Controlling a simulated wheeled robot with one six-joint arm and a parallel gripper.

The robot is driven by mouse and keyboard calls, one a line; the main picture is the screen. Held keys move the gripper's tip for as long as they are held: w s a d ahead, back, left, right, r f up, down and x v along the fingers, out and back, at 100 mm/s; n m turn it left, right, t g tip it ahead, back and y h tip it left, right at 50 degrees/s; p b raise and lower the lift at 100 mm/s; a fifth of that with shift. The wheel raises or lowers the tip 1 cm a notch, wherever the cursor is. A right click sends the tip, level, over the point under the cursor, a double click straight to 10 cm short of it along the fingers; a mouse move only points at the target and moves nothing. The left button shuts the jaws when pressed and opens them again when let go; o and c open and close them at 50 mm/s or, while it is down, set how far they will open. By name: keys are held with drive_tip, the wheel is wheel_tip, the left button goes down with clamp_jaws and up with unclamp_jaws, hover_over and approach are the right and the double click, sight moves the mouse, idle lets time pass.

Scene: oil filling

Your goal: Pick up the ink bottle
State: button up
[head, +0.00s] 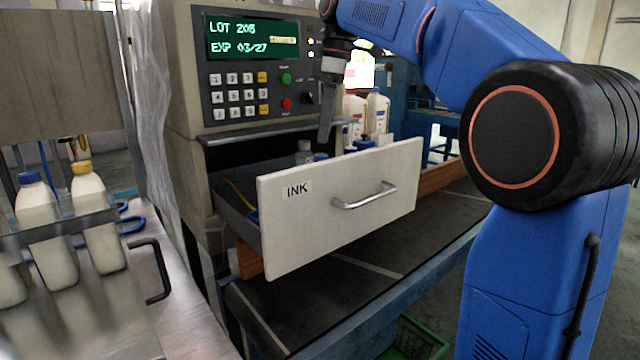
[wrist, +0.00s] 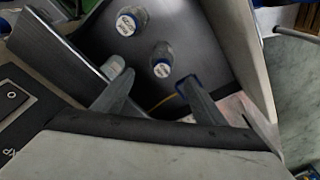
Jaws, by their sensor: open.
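The drawer (head: 280,226) labelled INK is pulled out of the machine, and small bottles stand inside it. In the head view a grey-capped bottle (head: 305,147) and a blue cap (head: 363,143) show above the drawer front; the rest is hidden. In the wrist view two bottles with white-labelled tops, one farther (wrist: 131,21) and one nearer (wrist: 161,66), stand on the drawer floor. The print is too small to tell which is ink. My gripper (wrist: 157,78) is open and empty above the drawer, its fingers pointing down. In the head view my gripper (head: 326,122) is partly edge-on.
The machine's keypad panel (head: 252,65) stands just behind and left of the drawer. White bottles (head: 377,112) stand behind the drawer. At the left are filled bottles (head: 97,215) on a filling station. A dark conveyor (head: 400,255) runs below the drawer.

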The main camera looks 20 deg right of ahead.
sight(321, 154)
drive_tip(key=f, duration=0.4)
drive_tip(key=a+f, duration=0.1)
drive_tip(key=f, duration=0.1)
drive_tip(key=shift+w+f, duration=0.2)
drive_tip(key=shift+f, duration=0.05)
drive_tip(key=shift+a+f, duration=0.2)
drive_tip(key=shift+f, duration=1.1)
drive_tip(key=shift+a+f, duration=0.15)
drive_tip(key=shift+f, duration=1.15)
drive_tip(key=c, duration=1.3)
